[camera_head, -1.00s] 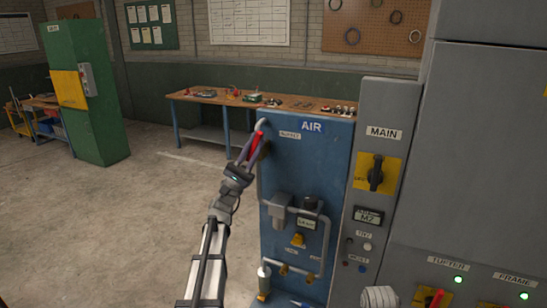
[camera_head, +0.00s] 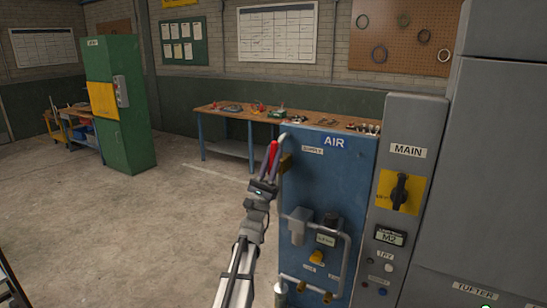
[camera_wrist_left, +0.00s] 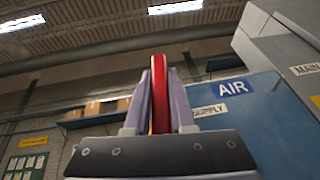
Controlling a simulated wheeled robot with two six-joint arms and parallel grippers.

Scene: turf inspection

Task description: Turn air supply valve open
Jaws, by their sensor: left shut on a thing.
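The blue air panel (camera_head: 328,185) with its AIR sign (camera_head: 334,142) and SUPPLY label (camera_head: 313,151) stands right of centre. The red valve handle (camera_head: 274,150) is at the panel's upper left edge, beside a pale pipe. It stands near upright. My left gripper (camera_head: 270,168) reaches up from below and is shut on the handle. In the left wrist view the red handle (camera_wrist_left: 159,90) stands between the two grey fingers, and the panel (camera_wrist_left: 262,110) is to the right. The valve body is mostly hidden by the gripper. My right gripper is not in view.
A grey column with the MAIN switch (camera_head: 400,191) on yellow adjoins the panel at right. Pipes and regulators (camera_head: 325,232) sit low on the panel. A workbench (camera_head: 232,113) stands behind, and a green cabinet (camera_head: 118,120) at left. The floor (camera_head: 140,230) on the left is clear.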

